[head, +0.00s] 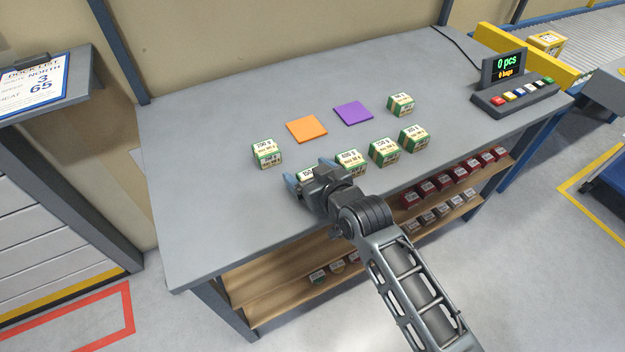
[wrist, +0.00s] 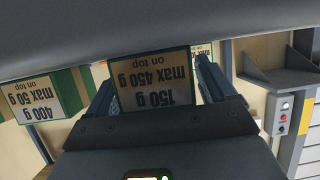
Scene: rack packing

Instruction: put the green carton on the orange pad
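Several white-and-green cartons with printed weights are on the table, so I cannot tell by colour which one the task names. My gripper (head: 306,176) is low at the near edge, its fingers open on either side of one carton (head: 307,174), which it partly hides. In the wrist view this carton (wrist: 150,78) reads "150 g, max 450 g on top", upside down, between the fingertips (wrist: 157,82). A firm grip is not visible. The flat orange pad (head: 306,129) lies bare, behind the gripper.
Cartons (head: 350,162), (head: 384,151) and (head: 413,138) stand in a row to the right. One carton (head: 267,153) stands left of the orange pad, another (head: 400,105) right of the purple pad (head: 352,113). A button console (head: 515,95) is at the far right. The table's left is clear.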

